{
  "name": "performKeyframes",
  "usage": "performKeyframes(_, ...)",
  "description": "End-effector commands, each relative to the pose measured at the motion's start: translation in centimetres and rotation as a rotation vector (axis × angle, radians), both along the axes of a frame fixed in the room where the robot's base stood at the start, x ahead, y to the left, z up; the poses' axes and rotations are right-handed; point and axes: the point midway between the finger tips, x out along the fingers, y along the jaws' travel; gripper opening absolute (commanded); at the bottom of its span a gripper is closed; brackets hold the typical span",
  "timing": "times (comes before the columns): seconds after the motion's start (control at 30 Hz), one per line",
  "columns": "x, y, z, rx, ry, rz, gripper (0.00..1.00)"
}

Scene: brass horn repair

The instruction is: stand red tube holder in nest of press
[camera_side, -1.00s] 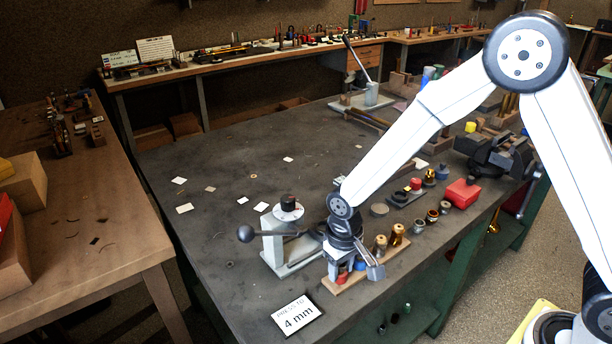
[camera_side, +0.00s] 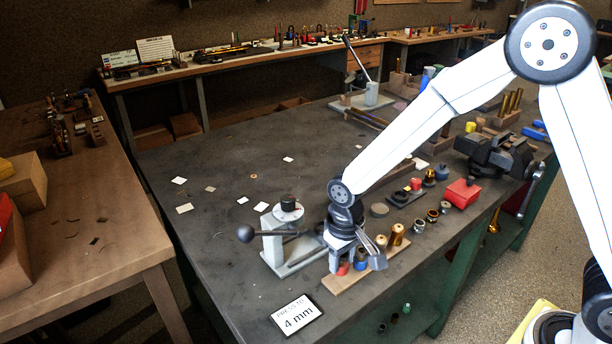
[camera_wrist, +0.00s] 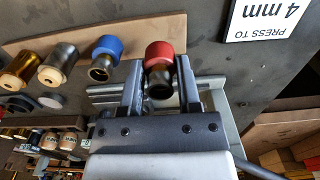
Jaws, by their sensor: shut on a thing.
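The red tube holder (camera_wrist: 159,55) is between the two fingers of my gripper (camera_wrist: 161,78) in the wrist view, with a dark, brassy open end facing the camera. In the side view my gripper (camera_side: 346,264) is shut on the red holder (camera_side: 342,269), low over the front end of a wooden strip. I cannot tell whether the holder touches the strip. The grey press (camera_side: 276,247) with a black ball lever stands just left of my gripper. Its nest is not clearly visible.
The wooden strip (camera_side: 338,284) also carries a blue holder (camera_side: 361,263) close beside my gripper and several brass pieces (camera_side: 396,235). A "PRESS TO 4 mm" sign (camera_side: 297,314) lies at the bench's front edge. The bench (camera_side: 225,185) beyond the press is mostly clear.

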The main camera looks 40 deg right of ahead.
Motion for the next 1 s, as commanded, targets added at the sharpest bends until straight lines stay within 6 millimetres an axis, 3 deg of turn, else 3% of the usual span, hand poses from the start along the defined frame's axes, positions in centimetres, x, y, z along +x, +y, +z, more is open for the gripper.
performKeyframes(1.0, 0.0, 0.0, 4.4, 0.000, -0.001, 0.000, 0.00)
